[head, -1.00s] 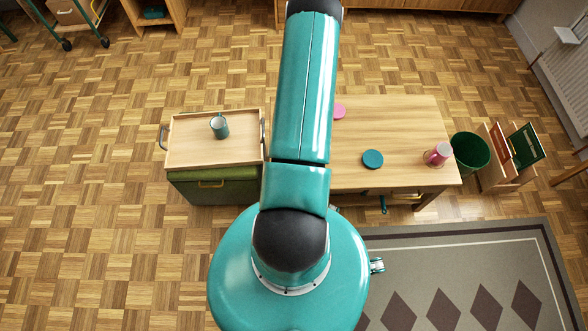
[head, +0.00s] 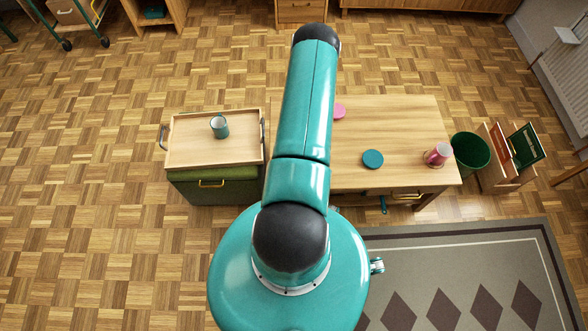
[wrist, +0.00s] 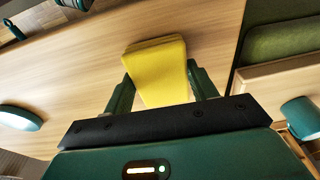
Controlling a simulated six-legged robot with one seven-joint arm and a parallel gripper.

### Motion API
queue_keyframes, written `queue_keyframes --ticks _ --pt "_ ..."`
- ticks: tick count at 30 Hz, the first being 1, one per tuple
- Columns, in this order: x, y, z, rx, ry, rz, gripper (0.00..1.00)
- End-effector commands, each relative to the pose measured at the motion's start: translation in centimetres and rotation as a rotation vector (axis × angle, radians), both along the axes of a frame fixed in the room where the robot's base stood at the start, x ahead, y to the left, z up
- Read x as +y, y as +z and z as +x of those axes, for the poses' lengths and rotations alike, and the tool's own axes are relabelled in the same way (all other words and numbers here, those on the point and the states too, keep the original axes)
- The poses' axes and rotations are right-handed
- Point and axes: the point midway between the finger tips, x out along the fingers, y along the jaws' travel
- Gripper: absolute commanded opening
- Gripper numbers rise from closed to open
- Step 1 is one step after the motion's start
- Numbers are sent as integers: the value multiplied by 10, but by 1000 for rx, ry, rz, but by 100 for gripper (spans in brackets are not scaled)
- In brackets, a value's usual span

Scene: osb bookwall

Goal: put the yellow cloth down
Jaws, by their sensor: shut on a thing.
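The yellow cloth (wrist: 158,70) shows in the wrist view as a folded, flat piece. It is between the two green fingers of my gripper (wrist: 160,76), which is shut on it. The cloth is over the wooden table top (wrist: 70,75); I cannot tell whether it touches the wood. In the head view the table (head: 400,125) stands right of centre, partly hidden by my arm. My gripper and the cloth are hidden in that view.
A teal disc (head: 373,159), a pink disc (head: 339,111) and a pink cup (head: 437,155) are on the table. Left of it, a wooden tray (head: 190,152) on a green box holds a teal mug (head: 219,127). A green bin (head: 470,152) stands right of the table.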

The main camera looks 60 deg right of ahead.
Motion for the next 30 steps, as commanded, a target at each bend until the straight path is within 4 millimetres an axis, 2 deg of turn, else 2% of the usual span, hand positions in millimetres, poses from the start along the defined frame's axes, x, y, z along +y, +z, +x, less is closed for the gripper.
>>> queue_keyframes --ticks 3,4,6,7,15,19,23,30 --pt "0 -3 0 0 1 0 36" --pt "0 -3 0 0 0 0 63" --pt "0 -3 0 0 0 0 77" --pt "0 -3 0 0 0 0 79" --pt "0 -2 0 0 0 0 79" --pt "-1 5 0 -1 0 -2 79" --pt "1 23 -1 -1 1 -3 79" --pt "7 67 -4 0 1 -3 79"
